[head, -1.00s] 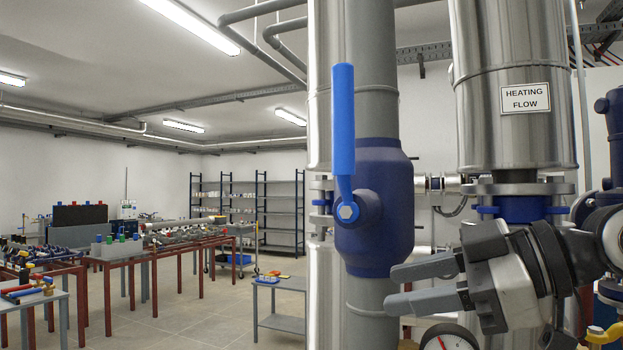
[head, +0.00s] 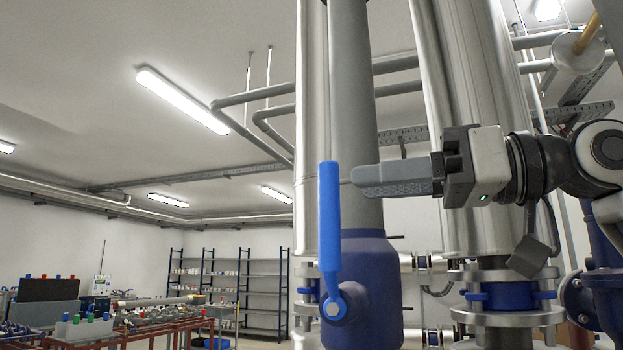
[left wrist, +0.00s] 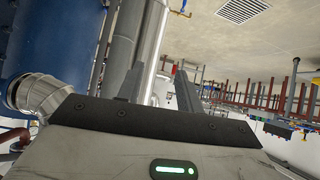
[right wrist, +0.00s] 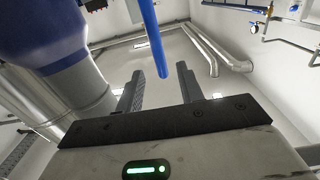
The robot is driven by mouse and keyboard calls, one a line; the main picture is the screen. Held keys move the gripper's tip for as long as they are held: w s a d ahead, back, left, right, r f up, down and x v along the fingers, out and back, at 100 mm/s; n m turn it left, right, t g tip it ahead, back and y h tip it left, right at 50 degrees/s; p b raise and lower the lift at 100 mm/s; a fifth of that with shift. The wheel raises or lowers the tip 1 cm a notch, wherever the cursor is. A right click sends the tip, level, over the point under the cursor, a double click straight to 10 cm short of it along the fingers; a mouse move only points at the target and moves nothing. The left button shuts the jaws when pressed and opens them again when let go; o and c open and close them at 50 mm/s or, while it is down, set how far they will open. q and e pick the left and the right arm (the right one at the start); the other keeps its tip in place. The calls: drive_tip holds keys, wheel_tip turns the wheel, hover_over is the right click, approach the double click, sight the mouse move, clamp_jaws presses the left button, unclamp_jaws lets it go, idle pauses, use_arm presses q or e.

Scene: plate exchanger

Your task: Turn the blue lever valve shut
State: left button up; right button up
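The blue lever (head: 329,215) stands upright on the blue valve body (head: 372,270) of the grey pipe in the head view. Its hub is at the bottom, its free end on top. My right gripper (head: 358,180) is open, just right of the lever's upper part, with its fingers pointing left at it. In the right wrist view the lever (right wrist: 148,35) reaches down from the top, its end showing between the open fingertips (right wrist: 160,70); I see no contact. My left gripper (left wrist: 158,80) is open and empty in the left wrist view, away from the valve.
A steel pipe (head: 482,120) with blue-collared flanges stands behind my right gripper. Another steel pipe (head: 308,130) runs close to the left of the valve's pipe. Shelves (head: 228,285) and work tables are far off at the left. The space left of the lever is open.

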sight(340, 187)
drive_tip(key=p+x, duration=0.1)
drive_tip(key=x, duration=0.7)
drive_tip(key=shift+p, duration=0.3)
drive_tip(key=shift+c, duration=0.4)
clamp_jaws()
